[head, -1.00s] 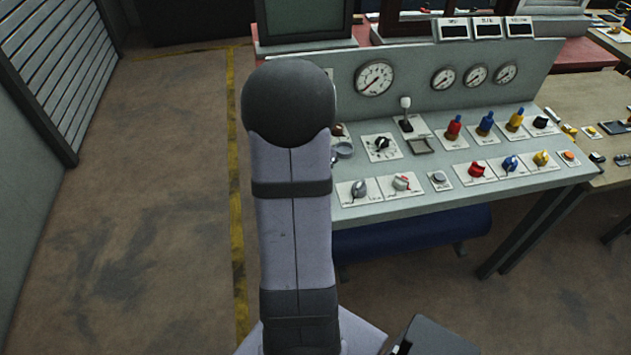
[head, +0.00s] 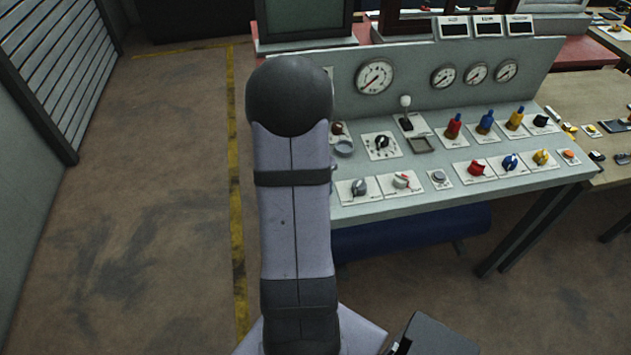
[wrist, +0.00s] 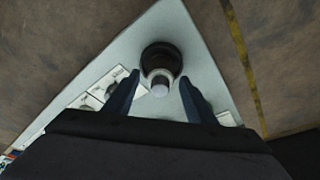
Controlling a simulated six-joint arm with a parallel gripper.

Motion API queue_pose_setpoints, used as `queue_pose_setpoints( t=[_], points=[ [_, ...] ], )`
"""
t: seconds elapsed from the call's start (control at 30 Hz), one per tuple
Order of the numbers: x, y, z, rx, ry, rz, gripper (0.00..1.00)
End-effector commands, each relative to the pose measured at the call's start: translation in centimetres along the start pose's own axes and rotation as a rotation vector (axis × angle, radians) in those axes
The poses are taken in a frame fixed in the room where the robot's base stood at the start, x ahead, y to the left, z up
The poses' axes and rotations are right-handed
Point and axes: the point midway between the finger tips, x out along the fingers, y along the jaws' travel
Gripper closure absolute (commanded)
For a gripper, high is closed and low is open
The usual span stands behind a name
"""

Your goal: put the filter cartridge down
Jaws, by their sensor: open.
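In the wrist view a short round piece, which looks like the filter cartridge (wrist: 160,87), has a pale end and a dark, wider round part behind it. It is at the corner of the pale console top (wrist: 185,28). I cannot tell whether the dark part belongs to it or is a separate seat. My gripper (wrist: 160,97) is open, with one dark finger on each side of the piece and a visible gap at both sides. In the head view my own arm hides the gripper and the cartridge.
A blue roll-like object (head: 410,232) is below the console. The floor to the left, with a yellow line (head: 236,190), is clear.

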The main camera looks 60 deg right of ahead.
Motion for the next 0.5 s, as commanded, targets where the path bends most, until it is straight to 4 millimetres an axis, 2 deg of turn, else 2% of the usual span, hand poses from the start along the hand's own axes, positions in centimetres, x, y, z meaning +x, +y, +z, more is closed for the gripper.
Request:
queue_pose_setpoints(
  t=[0.27,0.5],
  points=[
    [-0.7,-0.1,-0.2,0.000,0.002,-0.001,0.49],
    [-3.9,-0.1,-0.2,0.002,0.005,-0.004,0.49]
  ],
)
